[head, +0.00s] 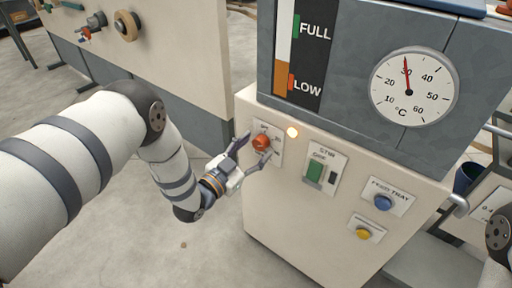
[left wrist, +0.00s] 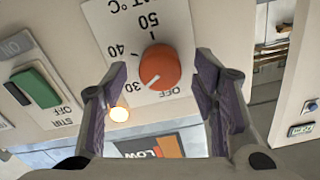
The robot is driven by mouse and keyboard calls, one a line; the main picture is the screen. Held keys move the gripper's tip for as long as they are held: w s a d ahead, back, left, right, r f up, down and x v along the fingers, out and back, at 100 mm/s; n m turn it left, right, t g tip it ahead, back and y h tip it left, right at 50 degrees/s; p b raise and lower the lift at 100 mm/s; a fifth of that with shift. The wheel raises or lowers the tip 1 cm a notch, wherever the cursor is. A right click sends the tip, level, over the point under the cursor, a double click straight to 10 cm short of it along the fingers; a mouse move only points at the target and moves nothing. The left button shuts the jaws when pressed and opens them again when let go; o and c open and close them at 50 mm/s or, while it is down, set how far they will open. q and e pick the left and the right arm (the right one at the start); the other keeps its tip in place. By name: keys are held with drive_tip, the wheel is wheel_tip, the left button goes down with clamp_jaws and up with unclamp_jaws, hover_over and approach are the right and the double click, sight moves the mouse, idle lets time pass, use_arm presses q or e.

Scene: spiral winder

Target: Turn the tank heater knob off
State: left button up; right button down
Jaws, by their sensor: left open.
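The tank heater knob (head: 262,142) is a round orange-red dial on a white plate on the cream cabinet's front. In the left wrist view the knob (left wrist: 160,67) has a white pointer line aimed lower left, at about the 30 mark. The OFF mark (left wrist: 168,94) is to the lower right of the knob. My left gripper (head: 254,150) is open, with one finger on either side of the knob. In the left wrist view gaps show between the knob and both fingers. My right gripper is out of view.
A small lamp (head: 292,132) glows beside the knob plate. The green STIR switch (head: 314,171), blue button (head: 383,202) and yellow button (head: 363,233) are further right. Above is the tank with a temperature gauge (head: 413,88) reading about 30. Open floor lies left of the cabinet.

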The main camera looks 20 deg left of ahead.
use_arm(q)
drive_tip(key=shift+w+d, duration=0.25)
drive_tip(key=shift+w, duration=0.45)
drive_tip(key=c, duration=1.2)
drive_tip(key=shift+o, duration=0.2)
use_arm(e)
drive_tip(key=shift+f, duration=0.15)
use_arm(q)
drive_tip(key=n, duration=0.6)
drive_tip(key=shift+f, duration=0.1)
drive_tip(key=n+b, duration=0.1)
drive_tip(key=n, duration=0.4)
drive_tip(key=shift+s+n, duration=0.1)
drive_tip(key=shift+n, duration=0.3)
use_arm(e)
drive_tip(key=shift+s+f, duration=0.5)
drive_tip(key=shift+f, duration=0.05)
use_arm(q)
drive_tip(key=o, duration=1.2)
drive_tip(key=shift+c, duration=0.2)
